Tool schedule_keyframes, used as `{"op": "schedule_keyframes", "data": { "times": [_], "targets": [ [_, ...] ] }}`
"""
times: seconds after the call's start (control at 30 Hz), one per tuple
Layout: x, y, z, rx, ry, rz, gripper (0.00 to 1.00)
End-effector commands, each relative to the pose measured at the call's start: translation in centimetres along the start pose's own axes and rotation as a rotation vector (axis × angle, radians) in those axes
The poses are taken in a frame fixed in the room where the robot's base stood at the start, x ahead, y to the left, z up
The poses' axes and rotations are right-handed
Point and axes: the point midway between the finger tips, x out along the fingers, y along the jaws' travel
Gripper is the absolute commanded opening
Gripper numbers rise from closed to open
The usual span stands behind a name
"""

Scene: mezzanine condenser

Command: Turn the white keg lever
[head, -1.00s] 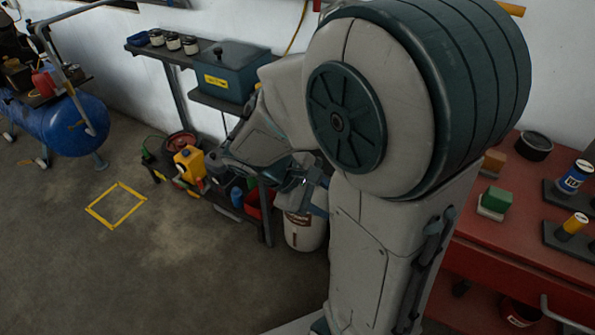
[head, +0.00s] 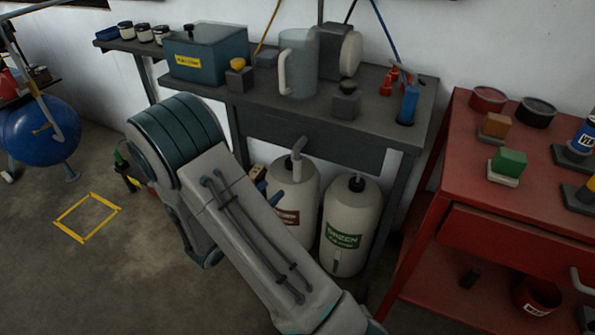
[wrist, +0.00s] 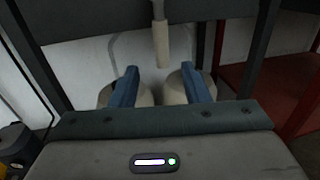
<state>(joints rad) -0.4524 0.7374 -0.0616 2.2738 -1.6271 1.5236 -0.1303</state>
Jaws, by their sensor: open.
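Two off-white kegs stand side by side under the grey bench: a left keg with a brown label (head: 285,200) and a right keg with a green label (head: 349,215). A pale lever (head: 298,152) rises by the top of the left keg. In the wrist view a pale upright lever (wrist: 161,42) shows ahead of and between my fingers, not touching them. The keg tops are partly behind the fingers there. My gripper (wrist: 158,76) is open and empty, its two blue fingers apart. In the head view my arm hides most of it.
The grey bench (head: 270,128) holds a clear jug (head: 298,65), a teal box (head: 208,52) and small tools above the kegs. Its legs flank the kegs. A red cart (head: 480,235) stands close on the right.

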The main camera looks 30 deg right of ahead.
Motion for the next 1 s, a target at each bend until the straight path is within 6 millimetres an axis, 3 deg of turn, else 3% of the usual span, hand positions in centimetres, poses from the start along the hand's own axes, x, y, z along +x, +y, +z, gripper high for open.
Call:
{"op": "schedule_keyframes", "data": {
  "times": [0.5,0.7,1.0],
  "targets": [
    [10.2,-0.2,0.0,0.002,0.001,-0.005,0.42],
    [12.0,-0.1,0.0,0.002,0.002,-0.003,0.42],
    [12.4,-0.1,0.0,0.002,0.002,-0.002,0.42]
  ]
}}
